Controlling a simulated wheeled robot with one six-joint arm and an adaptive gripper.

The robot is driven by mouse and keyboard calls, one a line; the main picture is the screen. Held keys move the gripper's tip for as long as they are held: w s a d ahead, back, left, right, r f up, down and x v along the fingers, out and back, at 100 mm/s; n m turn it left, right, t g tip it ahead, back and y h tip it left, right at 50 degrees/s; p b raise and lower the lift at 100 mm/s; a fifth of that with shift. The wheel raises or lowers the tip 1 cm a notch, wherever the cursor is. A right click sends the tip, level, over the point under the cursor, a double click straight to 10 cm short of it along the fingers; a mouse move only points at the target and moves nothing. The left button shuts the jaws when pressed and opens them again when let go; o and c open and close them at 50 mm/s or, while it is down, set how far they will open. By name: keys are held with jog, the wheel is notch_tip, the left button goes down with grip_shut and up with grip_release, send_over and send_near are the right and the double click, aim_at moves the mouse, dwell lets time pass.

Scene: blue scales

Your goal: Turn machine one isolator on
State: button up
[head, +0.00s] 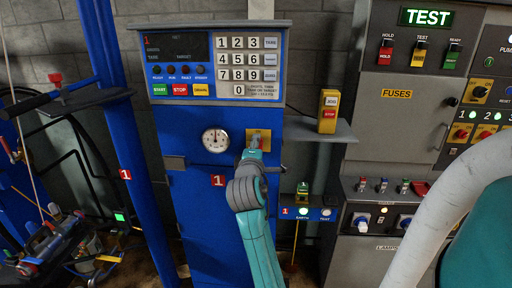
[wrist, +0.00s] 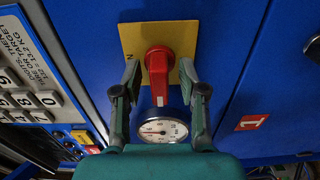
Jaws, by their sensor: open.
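The isolator is a red rotary handle (wrist: 158,75) on a yellow plate (wrist: 185,30), fixed to the blue cabinet marked 1. In the wrist view the handle lies lengthwise up and down the picture, its narrow end towards the round gauge (wrist: 162,130). My gripper (wrist: 159,72) is open, one finger on each side of the handle, with a small gap visible on both sides. In the head view the yellow plate (head: 262,133) is right of the gauge (head: 215,140); my gripper (head: 254,148) is in front of it and hides most of the handle.
A keypad panel (head: 217,62) is above on the same cabinet. A yellow pendant box (head: 328,112) sits on a grey shelf (head: 318,130) to the right. A small panel with a lit green lamp (head: 304,209) is lower right. A grey TEST cabinet (head: 410,115) stands further right.

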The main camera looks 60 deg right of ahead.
jog(key=shift+c, duration=0.3)
grip_shut()
jog(key=shift+m, duration=0.4)
jog(key=m, duration=0.3)
jog(key=shift+m, duration=0.4)
jog(key=m, duration=0.4)
jog(key=shift+m, duration=0.3)
jog(key=m, duration=0.4)
jog(key=shift+s+r, duration=0.1)
jog(key=m, duration=0.4)
jog(key=shift+d, duration=0.1)
jog(key=shift+m, duration=0.5)
